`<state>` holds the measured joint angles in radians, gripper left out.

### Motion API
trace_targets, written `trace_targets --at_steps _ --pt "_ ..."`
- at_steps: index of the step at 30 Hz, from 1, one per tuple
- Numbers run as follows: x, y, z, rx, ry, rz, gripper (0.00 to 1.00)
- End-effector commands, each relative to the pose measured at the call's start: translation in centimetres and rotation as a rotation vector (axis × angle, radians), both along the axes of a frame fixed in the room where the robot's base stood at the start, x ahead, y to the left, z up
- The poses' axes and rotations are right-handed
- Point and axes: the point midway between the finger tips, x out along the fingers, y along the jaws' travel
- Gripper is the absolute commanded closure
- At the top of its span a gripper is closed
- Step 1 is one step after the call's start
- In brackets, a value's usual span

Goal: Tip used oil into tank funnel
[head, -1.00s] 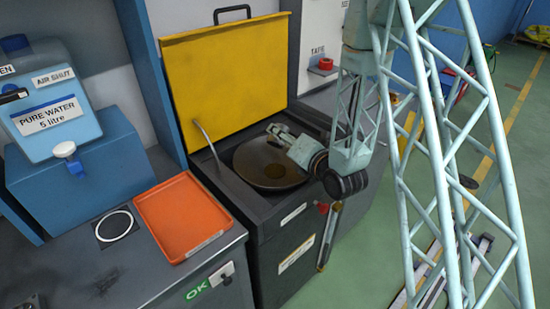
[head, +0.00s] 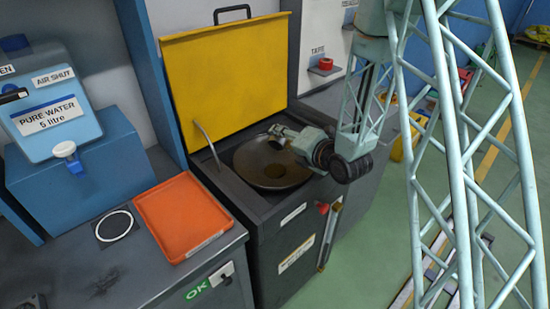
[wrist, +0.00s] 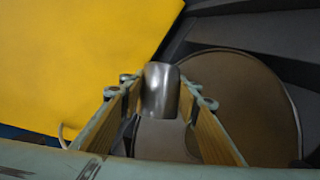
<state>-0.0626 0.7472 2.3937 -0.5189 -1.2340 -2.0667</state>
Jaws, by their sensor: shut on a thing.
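The tank funnel (head: 252,158) is a wide, dark round bowl set in the top of a dark grey cabinet, with a brownish patch near its middle. It also shows in the wrist view (wrist: 245,95). My gripper (head: 284,137) is over the far right part of the funnel. In the wrist view its two fingers (wrist: 163,95) are shut on a shiny metal cup (wrist: 160,82), which sits between them. The cup's contents cannot be seen, and in the head view the cup is hard to make out. I cannot tell whether any oil is flowing.
The yellow lid (head: 225,85) stands open behind the funnel. A thin bent rod (head: 207,142) rises at the funnel's left. An orange tray (head: 182,215) lies on the bench at the left, near a blue pure-water container (head: 58,105).

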Motion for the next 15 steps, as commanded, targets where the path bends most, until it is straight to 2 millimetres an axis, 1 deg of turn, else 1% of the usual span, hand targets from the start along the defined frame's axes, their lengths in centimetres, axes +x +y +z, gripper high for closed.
trace_targets --at_steps 15 --pt "0.59 -0.25 -0.44 0.068 0.148 0.001 0.82"
